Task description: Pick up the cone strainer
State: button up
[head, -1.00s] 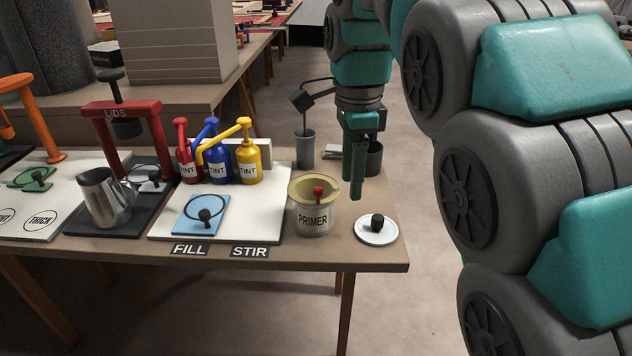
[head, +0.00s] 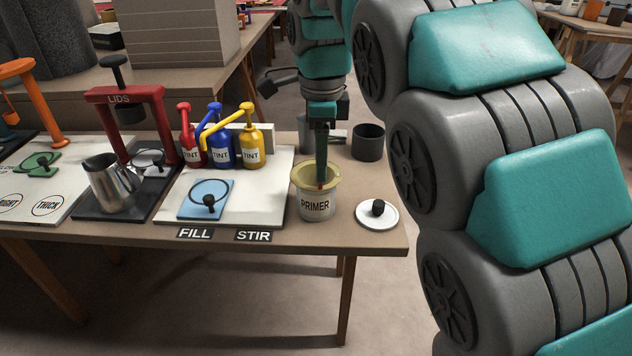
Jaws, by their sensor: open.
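The cone strainer (head: 301,176), with a pale yellow rim, sits in the mouth of the can labelled PRIMER (head: 316,206).
A white lid with a black knob (head: 377,214) lies right of the can. A dark cup (head: 368,142) stands behind it. Tint pump bottles (head: 221,150) and a white board with a blue pad (head: 207,198) are to the left. The table's right front corner is mostly clear.

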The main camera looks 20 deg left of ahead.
jog(key=shift+w+f, duration=0.1)
jog(key=shift+f, duration=1.65)
grip_shut()
